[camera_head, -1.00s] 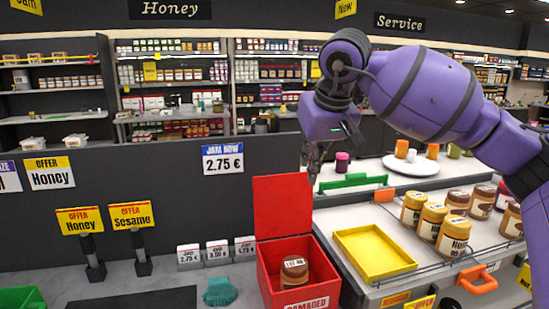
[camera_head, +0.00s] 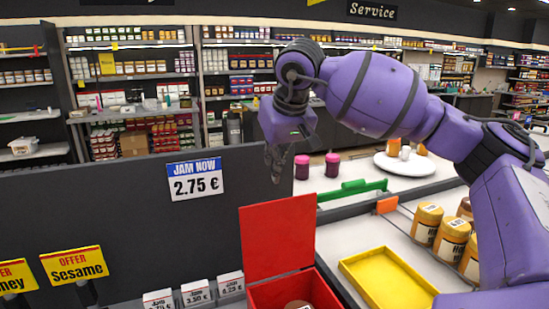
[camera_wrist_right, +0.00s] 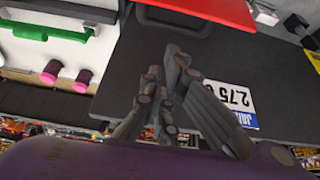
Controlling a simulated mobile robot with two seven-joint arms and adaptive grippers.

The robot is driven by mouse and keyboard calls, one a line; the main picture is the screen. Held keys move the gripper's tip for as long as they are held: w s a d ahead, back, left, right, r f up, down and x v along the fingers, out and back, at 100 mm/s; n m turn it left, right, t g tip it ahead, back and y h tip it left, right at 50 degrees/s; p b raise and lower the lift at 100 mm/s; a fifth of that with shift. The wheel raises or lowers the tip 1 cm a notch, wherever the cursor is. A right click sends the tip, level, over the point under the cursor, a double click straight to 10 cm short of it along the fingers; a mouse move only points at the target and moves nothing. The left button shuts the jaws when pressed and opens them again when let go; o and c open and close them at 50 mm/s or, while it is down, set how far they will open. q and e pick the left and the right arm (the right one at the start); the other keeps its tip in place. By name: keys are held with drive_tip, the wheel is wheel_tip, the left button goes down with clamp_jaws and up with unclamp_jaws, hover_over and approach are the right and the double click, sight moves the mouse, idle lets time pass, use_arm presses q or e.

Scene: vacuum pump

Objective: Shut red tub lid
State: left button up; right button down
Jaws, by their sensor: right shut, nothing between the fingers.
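The red tub (camera_head: 297,292) stands at the bottom centre of the head view. Its red lid (camera_head: 278,238) is open and stands upright at the tub's back edge. A jar (camera_head: 298,304) shows partly inside the tub; the frame cuts off the rest. My right gripper (camera_head: 276,178) is shut and empty, pointing down above and behind the lid, apart from it, in front of the dark panel. In the right wrist view, the gripper fingers (camera_wrist_right: 172,62) are together, and a red edge of the lid (camera_wrist_right: 215,10) shows at the top. My left gripper is not in view.
A yellow tray (camera_head: 388,280) and several jars (camera_head: 425,223) sit on the counter to the right. A green-handled bar (camera_head: 350,190) lies behind the tray. The dark panel (camera_head: 120,215) with a price sign (camera_head: 195,179) stands behind the tub.

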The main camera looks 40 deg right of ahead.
drive_tip(key=x, duration=0.6)
drive_tip(key=shift+w+f, duration=0.15)
drive_tip(key=shift+w, duration=0.05)
drive_tip(key=shift+d, duration=0.1)
